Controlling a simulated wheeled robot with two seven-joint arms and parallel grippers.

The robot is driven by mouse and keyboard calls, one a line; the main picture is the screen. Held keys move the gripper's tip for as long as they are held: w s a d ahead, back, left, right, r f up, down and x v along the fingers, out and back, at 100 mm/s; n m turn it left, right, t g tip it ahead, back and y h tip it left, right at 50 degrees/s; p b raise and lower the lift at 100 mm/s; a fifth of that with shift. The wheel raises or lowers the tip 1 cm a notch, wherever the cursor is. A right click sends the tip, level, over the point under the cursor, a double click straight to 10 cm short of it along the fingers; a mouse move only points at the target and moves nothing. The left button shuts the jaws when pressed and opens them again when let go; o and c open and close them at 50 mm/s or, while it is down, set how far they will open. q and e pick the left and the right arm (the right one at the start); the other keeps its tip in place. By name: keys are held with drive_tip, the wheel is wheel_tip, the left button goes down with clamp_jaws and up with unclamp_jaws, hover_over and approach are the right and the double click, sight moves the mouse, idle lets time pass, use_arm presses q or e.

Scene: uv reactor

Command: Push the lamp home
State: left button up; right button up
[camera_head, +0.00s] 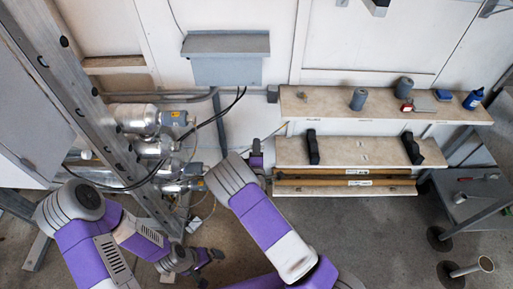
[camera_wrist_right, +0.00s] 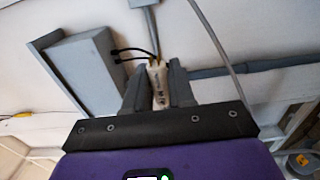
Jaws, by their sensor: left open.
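Several shiny metal reactor cylinders (camera_head: 137,118) with grey end caps lie stacked at the left in the head view. In the right wrist view a white printed piece (camera_wrist_right: 157,85), apparently the lamp's end, stands between the fingers of my right gripper (camera_wrist_right: 157,90). Two dark leads run to its top. The fingers look closed on its sides. In the head view my right gripper (camera_head: 256,150) is right of the cylinders, and the lamp cannot be made out there. My left gripper (camera_head: 208,264) is open and empty, low, below the cylinders. The lamp's far end is hidden.
A metal ladder-like frame (camera_head: 92,105) and dark cables (camera_head: 212,120) are close to the cylinders. A grey wall box (camera_head: 227,65) is above. A shelf (camera_head: 320,108) holds grey cups and a blue bottle (camera_head: 473,99). Long brown boxes (camera_head: 315,181) lie below.

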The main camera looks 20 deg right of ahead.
sight(224, 147)
clamp_jaws()
drive_tip(key=shift+a, duration=0.1)
drive_tip(key=shift+w+a+r+b, duration=0.1)
drive_tip(key=shift+w+a, duration=0.15)
drive_tip(key=shift+a, duration=0.7)
drive_tip(key=shift+w+a+r+b, duration=0.15)
drive_tip(key=shift+w+a, duration=0.1)
drive_tip(key=shift+a, duration=0.7)
drive_tip(key=shift+w+a+b, duration=0.1)
drive_tip(key=shift+w+a, duration=0.15)
drive_tip(key=shift+a, duration=0.7)
drive_tip(key=shift+w+a+b, duration=0.25)
drive_tip(key=shift+a+b, duration=0.1)
drive_tip(key=shift+a, duration=0.6)
drive_tip(key=shift+w+a+b, duration=0.3)
drive_tip(key=shift+a+b, duration=0.1)
drive_tip(key=shift+a, duration=0.6)
drive_tip(key=shift+w+a+b, duration=0.25)
drive_tip(key=shift+a+b, duration=0.1)
drive_tip(key=shift+a, duration=0.6)
